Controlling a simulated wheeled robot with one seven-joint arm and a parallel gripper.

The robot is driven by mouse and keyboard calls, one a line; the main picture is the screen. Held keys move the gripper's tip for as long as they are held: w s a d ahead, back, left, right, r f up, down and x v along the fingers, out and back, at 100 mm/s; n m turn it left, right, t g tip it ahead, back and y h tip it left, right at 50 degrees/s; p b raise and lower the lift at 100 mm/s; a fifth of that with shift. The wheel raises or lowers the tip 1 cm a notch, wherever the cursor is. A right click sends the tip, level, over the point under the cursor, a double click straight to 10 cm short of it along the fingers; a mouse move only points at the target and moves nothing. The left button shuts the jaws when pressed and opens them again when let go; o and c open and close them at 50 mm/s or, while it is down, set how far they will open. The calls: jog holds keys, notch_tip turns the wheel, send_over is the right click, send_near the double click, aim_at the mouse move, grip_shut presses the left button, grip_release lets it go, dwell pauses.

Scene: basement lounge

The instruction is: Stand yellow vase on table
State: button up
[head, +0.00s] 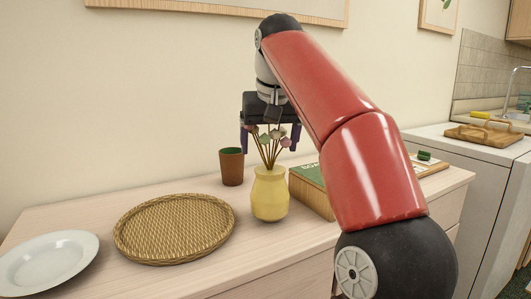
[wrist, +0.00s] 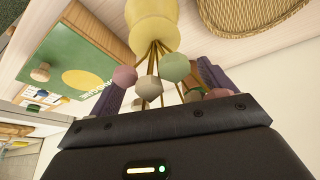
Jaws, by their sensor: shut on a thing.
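The yellow vase (head: 270,194) is upright at the front of the pale wooden table top (head: 287,243), with round pink, green and cream flower heads on thin stems rising from it. Its base looks at the level of the wood, but I cannot tell whether it bears its full weight there. My gripper (head: 270,138) points down over the vase, with its two purple fingers on either side of the flower heads, shut on the vase's bouquet. In the wrist view the vase (wrist: 153,25) shows beyond the flower heads, between the fingers (wrist: 160,90).
A woven tray (head: 175,228) lies left of the vase, and a white plate (head: 45,262) is farther left. A brown cup (head: 231,167) stands behind the vase. A green-topped box or book (head: 311,190) is close on its right.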

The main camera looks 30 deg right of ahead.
jog(key=shift+w+d+f, duration=0.15)
jog(key=shift+f, duration=0.25)
jog(key=shift+r, duration=0.15)
jog(key=shift+f, duration=0.25)
jog(key=o, duration=1.6)
jog(key=shift+c, duration=0.2)
